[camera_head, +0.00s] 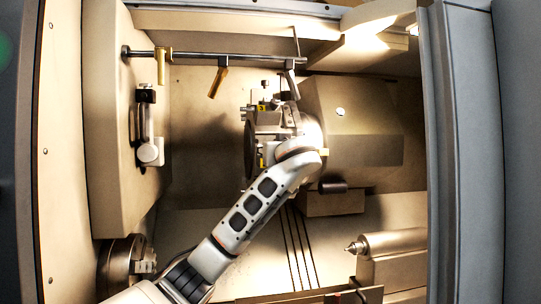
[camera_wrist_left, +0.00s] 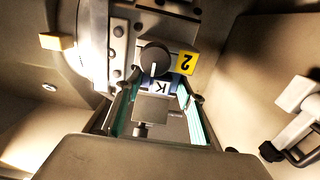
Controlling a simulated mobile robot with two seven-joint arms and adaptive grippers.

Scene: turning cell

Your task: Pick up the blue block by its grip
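The blue block (camera_wrist_left: 162,86), marked with a K, sits at the tool turret in the wrist view, beside a yellow tag with a 2 (camera_wrist_left: 186,63). A grey square part (camera_wrist_left: 151,109), possibly its grip, projects towards the camera. My left gripper (camera_wrist_left: 158,92) has its two teal-lined fingers spread on either side of the block and grey part. Gaps show between the fingers and the grey part. In the head view my left arm reaches up to the turret (camera_head: 262,118); the block and fingertips are hard to make out there. My right gripper is not in view.
Turret fittings crowd the space around the block. A round chuck (camera_head: 122,268) is at the lower left and a tailstock (camera_head: 392,243) at the lower right. A rail (camera_head: 200,55) with hanging nozzles crosses above. Door frames bound both sides; the floor centre is fairly clear.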

